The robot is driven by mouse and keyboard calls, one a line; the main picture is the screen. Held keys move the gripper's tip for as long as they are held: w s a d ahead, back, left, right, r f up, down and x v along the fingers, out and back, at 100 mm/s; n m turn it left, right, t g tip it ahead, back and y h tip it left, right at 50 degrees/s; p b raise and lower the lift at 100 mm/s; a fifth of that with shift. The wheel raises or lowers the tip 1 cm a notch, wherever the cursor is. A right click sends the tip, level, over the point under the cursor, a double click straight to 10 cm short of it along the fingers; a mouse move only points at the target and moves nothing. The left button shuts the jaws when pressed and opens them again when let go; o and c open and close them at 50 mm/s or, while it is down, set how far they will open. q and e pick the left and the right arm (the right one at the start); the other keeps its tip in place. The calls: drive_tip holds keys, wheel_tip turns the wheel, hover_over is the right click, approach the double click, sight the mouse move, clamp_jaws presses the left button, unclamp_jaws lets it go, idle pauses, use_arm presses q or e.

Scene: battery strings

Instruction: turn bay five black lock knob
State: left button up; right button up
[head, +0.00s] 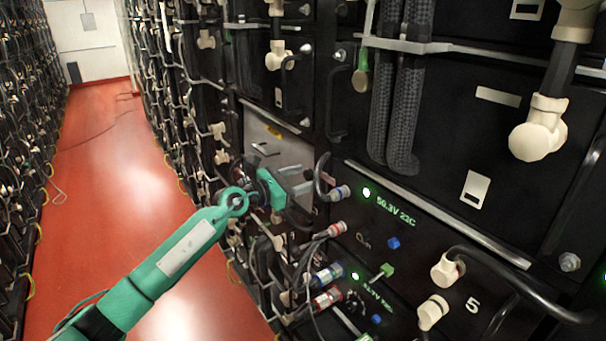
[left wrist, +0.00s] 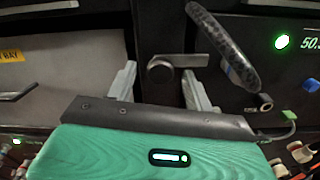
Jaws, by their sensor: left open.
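My left gripper (head: 303,180) reaches in from the left to the rack front and is open. In the left wrist view, its two grey fingers (left wrist: 160,90) stand apart, one on each side of a dark round lock knob (left wrist: 160,76) with a grey bar on it. The knob appears between the fingertips; I cannot tell whether either finger touches it. In the head view the knob is hidden by the gripper or too small to make out. My right gripper is not in view.
A black cable (left wrist: 222,45) arches close to the right finger. A grey panel (left wrist: 65,75) lies left of the knob. A lit green lamp (head: 366,192) with a voltage readout and several cable plugs (head: 328,275) are right of and below the gripper.

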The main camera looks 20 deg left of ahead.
use_arm(q)
drive_tip(key=shift+w+d, duration=0.2)
drive_tip(key=shift+w, duration=0.1)
drive_tip(key=shift+c, duration=0.2)
drive_tip(key=c, duration=0.9)
drive_tip(key=shift+r+n+p, duration=0.25)
drive_tip(key=shift+n+p, duration=0.55)
drive_tip(key=shift+p, duration=0.35)
drive_tip(key=n+p, duration=1)
drive_tip(key=n, duration=0.1)
drive_tip(key=shift+n+p, duration=0.3)
drive_tip(key=shift+p, duration=0.1)
drive_tip(key=shift+f+n+p, duration=0.1)
drive_tip(key=shift+n+p, duration=1.35)
drive_tip(key=shift+n, duration=0.85)
